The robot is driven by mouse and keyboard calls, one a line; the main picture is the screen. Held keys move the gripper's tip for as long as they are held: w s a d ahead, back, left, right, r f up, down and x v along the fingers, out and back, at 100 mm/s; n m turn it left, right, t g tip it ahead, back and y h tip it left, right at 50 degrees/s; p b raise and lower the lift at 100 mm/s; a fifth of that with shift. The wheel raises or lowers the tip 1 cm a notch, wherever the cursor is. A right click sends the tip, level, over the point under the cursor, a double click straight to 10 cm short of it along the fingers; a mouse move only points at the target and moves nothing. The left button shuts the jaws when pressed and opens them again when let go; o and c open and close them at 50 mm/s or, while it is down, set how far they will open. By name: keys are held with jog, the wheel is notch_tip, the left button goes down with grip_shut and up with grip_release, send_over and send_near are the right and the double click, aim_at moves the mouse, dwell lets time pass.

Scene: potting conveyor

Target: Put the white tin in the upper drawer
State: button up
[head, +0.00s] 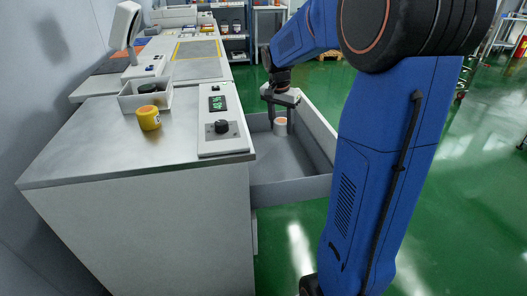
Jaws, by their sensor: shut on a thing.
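The white tin (280,128), with an orange-toned top, is inside the open upper drawer (292,192), towards its far end. My gripper (281,120) reaches down into the drawer from above and is shut on the tin, with a dark finger on each side of it. The tin looks upright. I cannot tell whether its base touches the drawer floor. The drawer is pulled out to the right of the cabinet, and the near part of its floor is bare.
A yellow tin (148,118) stands on the cabinet top (105,145), in front of a white open box (145,103) holding dark items. A control panel (221,130) with a black knob lies along the right edge.

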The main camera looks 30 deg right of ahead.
aim_at(281, 151)
jog(key=shift+f, duration=4.25)
jog(key=shift+f, duration=0.1)
jog(key=o, duration=1.1)
